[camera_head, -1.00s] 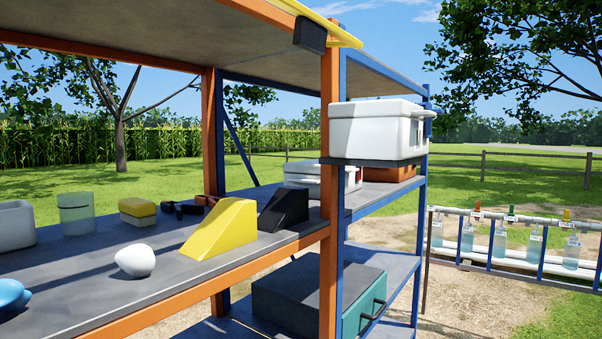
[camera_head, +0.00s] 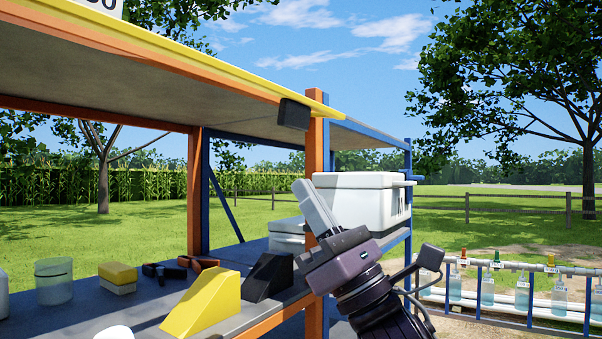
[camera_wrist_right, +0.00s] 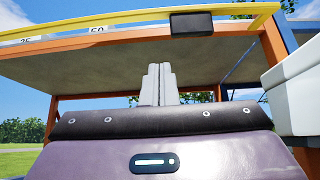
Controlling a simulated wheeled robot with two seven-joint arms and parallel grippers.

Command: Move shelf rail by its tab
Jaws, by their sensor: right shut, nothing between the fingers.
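The yellow shelf rail (camera_head: 190,52) runs along the front edge of the upper shelf. Its black tab (camera_head: 294,114) hangs at the rail's right end, near the orange corner post. In the right wrist view the rail (camera_wrist_right: 130,23) carries number labels, and the black tab (camera_wrist_right: 198,23) is above and right of the fingers. My right gripper (camera_head: 307,187) is shut and empty, below the tab and in front of the orange post, apart from both. Its fingers (camera_wrist_right: 158,70) point up toward the upper shelf in the right wrist view. My left gripper is not in view.
A white cooler box (camera_head: 352,204) stands just right of my gripper. A yellow wedge (camera_head: 205,306) and a black wedge (camera_head: 268,277) sit on the lower shelf. The orange post (camera_head: 317,150) is close by. Sample bottles (camera_head: 487,292) hang on a rack at right.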

